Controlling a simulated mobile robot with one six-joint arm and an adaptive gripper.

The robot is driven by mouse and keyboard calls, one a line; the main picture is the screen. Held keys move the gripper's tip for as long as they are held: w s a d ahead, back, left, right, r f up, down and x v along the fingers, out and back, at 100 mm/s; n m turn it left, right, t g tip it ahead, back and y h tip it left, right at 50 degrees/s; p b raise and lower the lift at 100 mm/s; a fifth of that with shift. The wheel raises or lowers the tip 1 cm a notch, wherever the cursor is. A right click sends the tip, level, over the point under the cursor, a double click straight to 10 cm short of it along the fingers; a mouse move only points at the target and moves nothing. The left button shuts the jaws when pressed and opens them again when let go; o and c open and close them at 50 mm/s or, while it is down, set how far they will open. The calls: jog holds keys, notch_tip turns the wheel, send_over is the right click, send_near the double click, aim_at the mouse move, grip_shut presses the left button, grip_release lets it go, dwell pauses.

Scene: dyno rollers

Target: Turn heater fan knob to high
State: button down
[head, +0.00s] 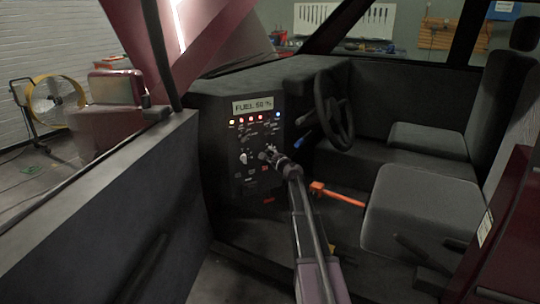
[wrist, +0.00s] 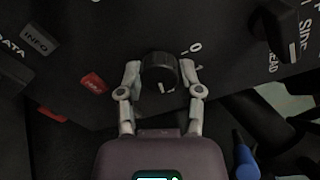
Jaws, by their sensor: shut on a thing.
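In the wrist view a round black ribbed knob (wrist: 159,70) with a white pointer mark sits on the dark dashboard panel (wrist: 105,35). The marks 0 and 1 are printed to its right, and the other marks cannot be read. The white pointer faces the lower side, toward my gripper. My gripper (wrist: 163,78) has one finger on each side of the knob and is shut on it. In the head view my gripper (head: 270,154) is at the lower part of the panel (head: 236,180), and the held knob is hidden or too small to make out.
Another black knob (wrist: 278,28), by SIDE and HEAD lettering, is at the upper right. A red button (wrist: 93,83) and an INFO button (wrist: 36,39) are at left. The steering wheel (head: 334,105) is right of the panel. An orange lever (head: 335,194) lies below.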

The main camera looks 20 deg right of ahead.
jog(key=shift+w, duration=0.15)
jog(key=shift+c, duration=1.3)
grip_release()
jog(key=shift+n, duration=0.3)
